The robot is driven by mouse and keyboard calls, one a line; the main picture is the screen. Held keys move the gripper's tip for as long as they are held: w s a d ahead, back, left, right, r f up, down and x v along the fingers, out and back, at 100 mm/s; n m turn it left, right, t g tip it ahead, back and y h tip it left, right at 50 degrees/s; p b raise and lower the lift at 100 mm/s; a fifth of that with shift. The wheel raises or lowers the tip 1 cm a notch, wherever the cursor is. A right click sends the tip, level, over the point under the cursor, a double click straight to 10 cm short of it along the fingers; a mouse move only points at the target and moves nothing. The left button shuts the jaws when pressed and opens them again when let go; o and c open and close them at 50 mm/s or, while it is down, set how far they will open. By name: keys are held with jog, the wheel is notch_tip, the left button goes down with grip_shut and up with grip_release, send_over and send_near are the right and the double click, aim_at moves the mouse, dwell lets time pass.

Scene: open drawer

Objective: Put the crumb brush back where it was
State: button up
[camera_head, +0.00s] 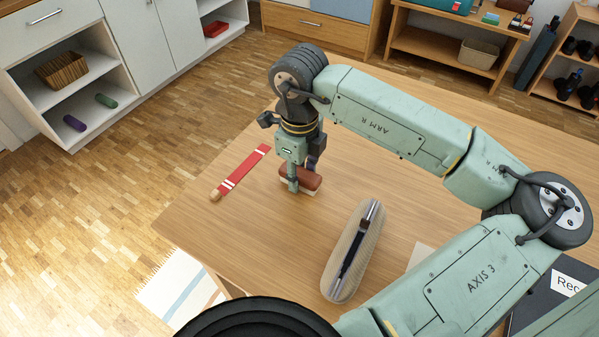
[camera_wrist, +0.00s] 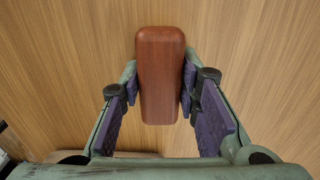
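The crumb brush (camera_head: 304,181) has a reddish-brown wooden back with pale bristles below. It is at the far part of the wooden table, bristles down at or close to the tabletop. My gripper (camera_head: 301,178) points down over it, one finger on the near side. In the wrist view the brush's back (camera_wrist: 161,75) lies lengthwise between my two fingers (camera_wrist: 160,80), whose tips press against its left and right sides. The bristles are hidden there. Whether the brush is lifted slightly is not clear.
A long oval woven holder (camera_head: 342,277) with a dark item inside lies nearer on the table (camera_head: 240,235). A red strip with white bands (camera_head: 241,174) lies left of the brush. A dark folder (camera_head: 553,297) is at right. Bare tabletop lies between the strip and holder.

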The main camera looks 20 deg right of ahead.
aim_at(299, 172)
jog(key=o, duration=0.4)
jog(key=shift+r, duration=0.1)
jog(key=shift+r+p, duration=0.25)
jog(key=shift+p, duration=0.15)
notch_tip(299, 172, up, 12)
jog(key=shift+f+b, duration=0.15)
jog(key=shift+b, duration=0.75)
